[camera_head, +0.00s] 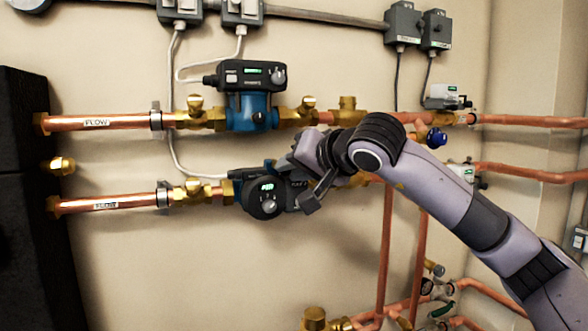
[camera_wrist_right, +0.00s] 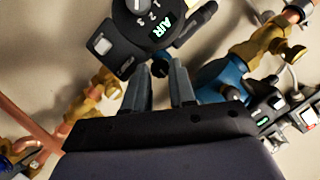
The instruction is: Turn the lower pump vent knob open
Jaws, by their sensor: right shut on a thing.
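The lower pump (camera_head: 262,200) has a black round control head with a green display and a grey dial, on the lower copper pipe. In the wrist view its face (camera_wrist_right: 128,40) shows the marks 1, 2, 3 and a green display reading AIR. My right gripper (camera_head: 298,192) is at the right side of this pump. In the wrist view the right gripper (camera_wrist_right: 160,68) has its fingertips against a small dark part just below the display, which looks like the vent knob; the fingers mostly hide it. My left gripper is not in view.
The upper pump (camera_head: 250,110), with a blue body, sits on the upper pipe just above my right gripper. Brass valves (camera_head: 196,190) flank the pumps. A dark cabinet (camera_head: 22,230) stands at left. Copper pipes (camera_head: 387,250) run down below my arm. The wall below the lower pump is clear.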

